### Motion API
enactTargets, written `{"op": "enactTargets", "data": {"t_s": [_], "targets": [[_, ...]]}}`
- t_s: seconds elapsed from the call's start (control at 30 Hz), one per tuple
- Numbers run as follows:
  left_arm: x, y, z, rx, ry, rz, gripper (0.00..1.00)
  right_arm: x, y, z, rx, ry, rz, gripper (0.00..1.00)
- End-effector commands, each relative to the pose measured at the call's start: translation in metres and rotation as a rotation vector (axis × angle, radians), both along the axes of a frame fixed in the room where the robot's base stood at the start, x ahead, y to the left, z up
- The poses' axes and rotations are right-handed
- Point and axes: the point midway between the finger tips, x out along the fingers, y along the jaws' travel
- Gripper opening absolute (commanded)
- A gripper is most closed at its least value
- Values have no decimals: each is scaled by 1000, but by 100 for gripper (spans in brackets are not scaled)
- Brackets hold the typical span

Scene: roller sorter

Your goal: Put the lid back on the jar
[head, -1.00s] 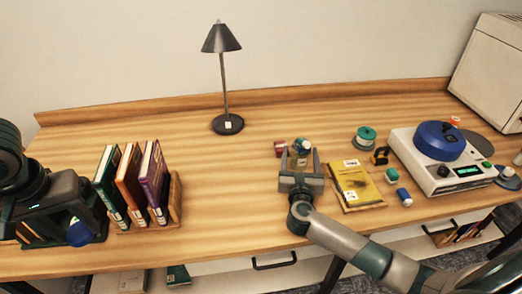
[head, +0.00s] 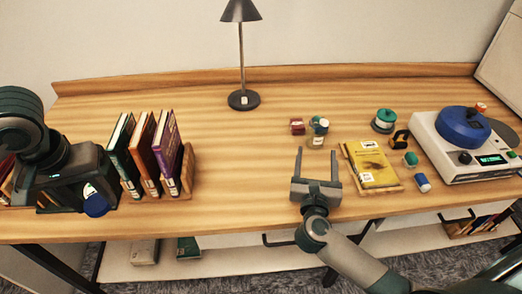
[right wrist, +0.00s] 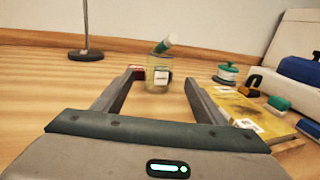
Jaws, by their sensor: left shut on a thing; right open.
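A small clear jar (head: 317,142) with a pale label stands on the table right of centre. It also shows in the right wrist view (right wrist: 157,84), between and beyond the fingertips, with a teal-and-white piece (right wrist: 165,43) tilted at its top. My right gripper (head: 317,152) is open and empty, in front of the jar and apart from it. My left gripper (head: 95,200) is at the far left, in front of the books, shut on a round blue thing (head: 95,206), which looks like the lid. My own wrist hides most of its fingers.
A small red box (head: 297,126) is just left of the jar. A yellow book (head: 373,165), a teal spool (head: 384,120) and a white machine (head: 457,165) are to the right. Books (head: 145,150) stand at left; a lamp (head: 243,100) is behind. Table between books and jar is clear.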

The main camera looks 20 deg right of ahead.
Motion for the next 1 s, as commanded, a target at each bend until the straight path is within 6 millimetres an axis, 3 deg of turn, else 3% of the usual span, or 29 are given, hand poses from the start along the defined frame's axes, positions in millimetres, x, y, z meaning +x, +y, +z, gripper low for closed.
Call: {"op": "enactTargets", "data": {"t_s": [0.5,0.8,1.0], "targets": [[0,0,-8,0,0,0,22,9,-2,3,7,2,-2,63],[0,0,-27,0,0,0,22,32,-16,22,9,3,-2,63],[0,0,-31,0,0,0,22,37,-24,32,1,-3,0,63]]}}
